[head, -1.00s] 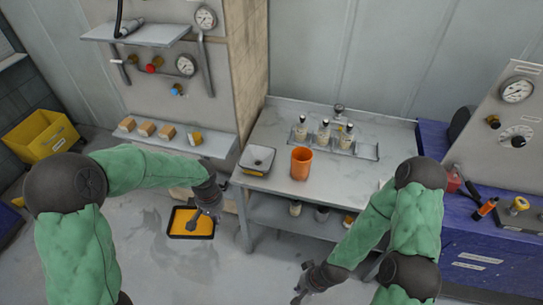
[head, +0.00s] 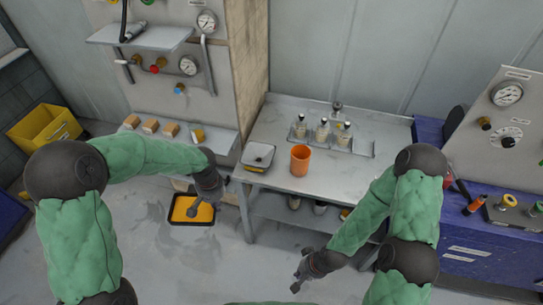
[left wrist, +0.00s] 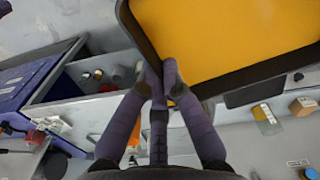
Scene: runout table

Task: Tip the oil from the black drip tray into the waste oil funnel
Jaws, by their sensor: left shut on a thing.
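The black drip tray (head: 178,220) holds a flat sheet of orange-yellow oil and shows low at the left of the table, over the floor. My left gripper (head: 200,208) is at its right side. An orange open-topped container (head: 300,160) stands on the table, perhaps the funnel. My right gripper (head: 297,280) hangs over the floor, empty; its finger opening is too small to judge.
The grey table (head: 350,180) carries a small square pan (head: 258,156) at its left edge and several bottles (head: 322,132) in a rack. Its leg and lower shelf are close to the tray's right. A yellow bin (head: 45,130) stands far left. Foreground floor is clear.

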